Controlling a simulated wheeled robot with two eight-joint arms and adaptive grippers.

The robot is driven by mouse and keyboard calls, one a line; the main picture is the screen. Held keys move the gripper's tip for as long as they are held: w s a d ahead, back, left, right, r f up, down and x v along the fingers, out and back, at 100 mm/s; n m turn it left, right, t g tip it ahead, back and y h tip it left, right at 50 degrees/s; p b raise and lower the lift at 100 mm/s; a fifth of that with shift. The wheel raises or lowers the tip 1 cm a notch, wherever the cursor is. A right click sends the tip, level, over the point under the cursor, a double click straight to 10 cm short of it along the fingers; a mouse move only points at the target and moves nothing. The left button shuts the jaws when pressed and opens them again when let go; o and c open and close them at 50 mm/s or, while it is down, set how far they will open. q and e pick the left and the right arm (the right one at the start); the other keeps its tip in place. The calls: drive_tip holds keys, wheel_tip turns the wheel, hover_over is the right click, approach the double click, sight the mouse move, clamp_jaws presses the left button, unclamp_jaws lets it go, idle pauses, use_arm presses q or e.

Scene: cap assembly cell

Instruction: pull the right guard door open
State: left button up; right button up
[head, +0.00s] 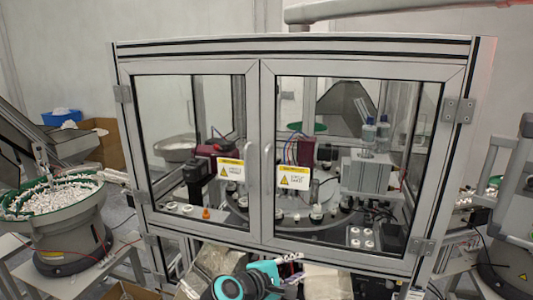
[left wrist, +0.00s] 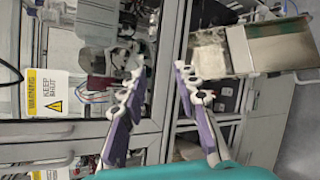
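The right guard door (head: 365,70) is a glass panel in a grey metal frame, and it looks shut. Its curved handle (head: 268,168) stands at its left edge, beside the left door's handle (head: 249,160). A yellow-and-white warning label (head: 293,176) is on the right door. My left gripper (head: 291,262) is low in front of the cabinet, below the handles and apart from them. In the left wrist view its two purple-padded fingers (left wrist: 157,75) are spread with nothing held between them. A warning label (left wrist: 48,93) shows at the left there. My right gripper is out of view.
The left guard door (head: 190,70) looks shut too. Hinges (head: 458,110) are on the cabinet's right side. A bowl feeder (head: 60,205) with white caps stands at the left. A box-like thing (left wrist: 265,48) is beyond the fingers at the upper right of the left wrist view.

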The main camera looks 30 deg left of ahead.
use_arm(q)
drive_tip(key=w+a+r+n+t+y+p, duration=0.25)
drive_tip(key=a+r+n+p, duration=0.45)
drive_tip(key=r, duration=0.4)
drive_tip(key=w+a+r+n+t+y+p, duration=0.25)
drive_tip(key=a+r+n+p, duration=0.25)
drive_tip(key=a+r+n, duration=0.5)
drive_tip(key=shift+m+h, duration=0.5)
drive_tip(key=shift+m, duration=0.4)
drive_tip(key=w, duration=0.8)
drive_tip(key=shift+d+r, duration=0.3)
drive_tip(key=shift+d, duration=0.1)
drive_tip(key=shift+s, duration=0.1)
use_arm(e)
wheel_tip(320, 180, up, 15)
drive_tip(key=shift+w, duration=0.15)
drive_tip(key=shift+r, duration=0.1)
use_arm(q)
clamp_jaws()
